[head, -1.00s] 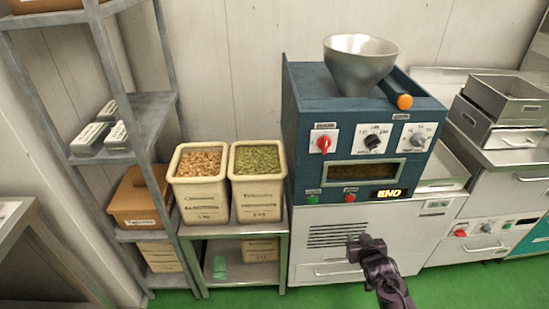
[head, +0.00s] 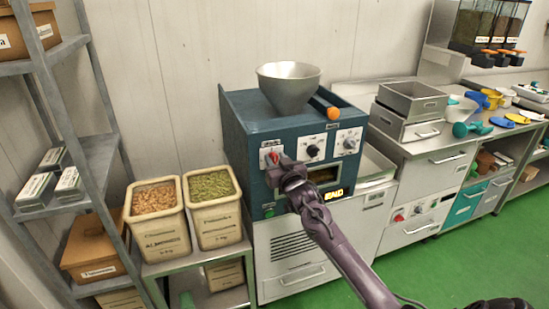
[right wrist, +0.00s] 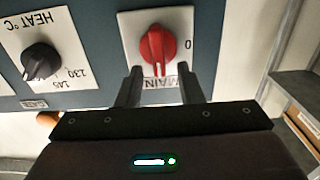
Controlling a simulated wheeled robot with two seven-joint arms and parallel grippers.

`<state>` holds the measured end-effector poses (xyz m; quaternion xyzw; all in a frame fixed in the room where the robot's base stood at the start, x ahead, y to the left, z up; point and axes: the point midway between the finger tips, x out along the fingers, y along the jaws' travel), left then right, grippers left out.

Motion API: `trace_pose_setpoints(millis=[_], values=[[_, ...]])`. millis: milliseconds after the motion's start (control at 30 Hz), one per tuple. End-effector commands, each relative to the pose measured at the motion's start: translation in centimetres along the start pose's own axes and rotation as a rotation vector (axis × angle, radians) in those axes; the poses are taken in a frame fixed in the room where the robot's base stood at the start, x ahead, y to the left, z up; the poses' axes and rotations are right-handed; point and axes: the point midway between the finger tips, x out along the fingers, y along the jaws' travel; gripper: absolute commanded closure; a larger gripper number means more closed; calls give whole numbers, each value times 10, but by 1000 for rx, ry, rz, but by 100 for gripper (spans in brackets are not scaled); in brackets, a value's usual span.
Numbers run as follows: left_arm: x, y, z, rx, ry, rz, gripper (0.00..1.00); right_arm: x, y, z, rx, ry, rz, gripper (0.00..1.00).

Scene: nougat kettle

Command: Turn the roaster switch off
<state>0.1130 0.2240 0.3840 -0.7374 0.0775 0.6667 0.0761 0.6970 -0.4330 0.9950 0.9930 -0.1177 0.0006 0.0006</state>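The roaster (head: 240,125) is a dark blue machine with a metal hopper on top and a lit display. Its red main switch (head: 273,157) sits on a white plate at the upper left of the panel; in the right wrist view the red knob (right wrist: 158,45) shows close up, with a "0" mark to its right. My right gripper (head: 283,165) is at the panel, just in front of the switch. In the right wrist view its two fingers (right wrist: 160,85) are apart and empty, pointing at the knob's lower edge. My left gripper is not in view.
A black heat knob (right wrist: 41,61) is beside the red one; it also shows in the head view (head: 312,151). Bins of nuts (head: 157,218) and green seeds (head: 215,207) stand left of the roaster. A grey shelf (head: 92,165) is farther left.

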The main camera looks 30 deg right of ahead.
Motion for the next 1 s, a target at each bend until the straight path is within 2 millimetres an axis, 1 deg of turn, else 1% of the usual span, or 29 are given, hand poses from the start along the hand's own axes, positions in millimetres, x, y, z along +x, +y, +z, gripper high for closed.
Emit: trace_pose_setpoints(millis=[33, 133, 400, 433, 600, 667, 700, 1000], values=[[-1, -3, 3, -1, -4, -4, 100, 5, 0, -1, 0, 0, 1, 66], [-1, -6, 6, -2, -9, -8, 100, 9, 0, 0, 0, -1, 1, 66], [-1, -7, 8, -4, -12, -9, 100, 10, 0, 0, 0, -1, 0, 66], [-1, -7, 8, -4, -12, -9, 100, 10, 0, 0, 0, -1, 0, 68], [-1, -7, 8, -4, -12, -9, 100, 10, 0, 0, 0, -1, 0, 90], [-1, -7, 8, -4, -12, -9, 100, 10, 0, 0, 0, -1, 0, 98], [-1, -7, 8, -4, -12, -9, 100, 10, 0, 1, 0, -1, 0, 100], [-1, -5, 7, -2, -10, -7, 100, 10, 0, 1, -20, -2, 0, 100]])
